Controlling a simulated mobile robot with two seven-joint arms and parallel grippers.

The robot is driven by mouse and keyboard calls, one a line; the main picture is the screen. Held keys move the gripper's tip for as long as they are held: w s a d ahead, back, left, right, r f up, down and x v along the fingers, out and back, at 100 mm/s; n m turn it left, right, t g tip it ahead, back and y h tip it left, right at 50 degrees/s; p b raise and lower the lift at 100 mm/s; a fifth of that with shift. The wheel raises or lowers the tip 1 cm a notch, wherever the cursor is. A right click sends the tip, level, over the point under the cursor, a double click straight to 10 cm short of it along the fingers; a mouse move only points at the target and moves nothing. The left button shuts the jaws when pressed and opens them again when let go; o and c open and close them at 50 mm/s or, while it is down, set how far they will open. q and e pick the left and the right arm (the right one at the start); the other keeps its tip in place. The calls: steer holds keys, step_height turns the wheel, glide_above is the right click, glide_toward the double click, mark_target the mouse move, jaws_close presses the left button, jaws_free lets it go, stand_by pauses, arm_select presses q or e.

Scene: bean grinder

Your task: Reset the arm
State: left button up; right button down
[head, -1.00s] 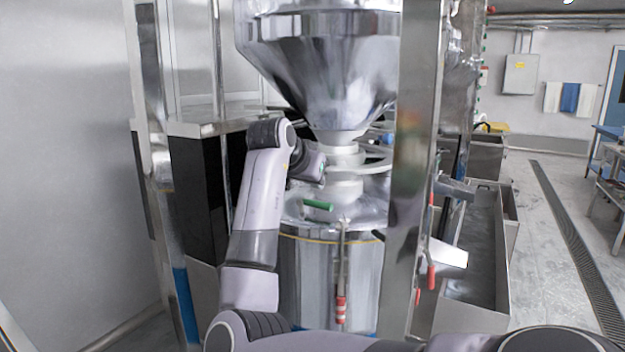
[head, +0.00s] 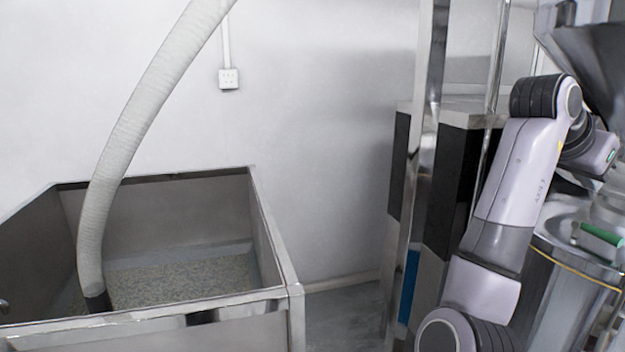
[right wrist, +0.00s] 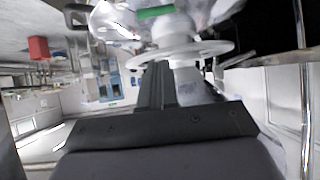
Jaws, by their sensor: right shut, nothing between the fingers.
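My right arm rises at the right of the head view, bent at its top. Its hand end (head: 600,155) lies against the funnel machine, with the fingertips not clear there. In the right wrist view my right gripper (right wrist: 157,85) is shut and empty, its dark fingers together in front of a white disc (right wrist: 195,52) of the machine. A green handle (right wrist: 155,12) shows beyond the fingers; the same handle shows in the head view (head: 602,234) below the hand. My left gripper is not in view.
A steel bin (head: 268,235) with pale granular material (head: 180,280) stands at left, a ribbed hose (head: 130,135) dipping into it. A steel post (head: 425,130) and dark cabinet (head: 455,185) stand beside my arm. Floor (head: 345,315) shows between bin and cabinet.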

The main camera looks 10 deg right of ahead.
steer(key=w+a+f+n+t+h+p, duration=0.1)
steer(key=w+f+n+t, duration=0.25)
steer(key=f, duration=0.35)
steer(key=w+a+f+n+t, duration=0.2)
steer(key=w+f+n, duration=0.3)
steer(key=f, duration=0.2)
steer(key=a+f+n+t+y, duration=0.2)
steer(key=a+f+n, duration=0.1)
steer(key=f, duration=0.4)
steer(key=a+f+n+t+y, duration=0.1)
steer(key=a+f+n+t, duration=0.2)
steer(key=f, duration=0.4)
steer(key=s+a+f+n+g+y+p, duration=0.1)
steer(key=s+a+f+n+y, duration=0.3)
steer(key=s+a+f+y, duration=0.7)
steer(key=s+a+f, duration=0.9)
steer(key=s, duration=0.3)
steer(key=shift+s+a+f+g+p, duration=0.15)
steer(key=shift+s+a+g+p, duration=0.15)
steer(key=shift+g+p, duration=0.05)
steer(key=shift+d, duration=0.1)
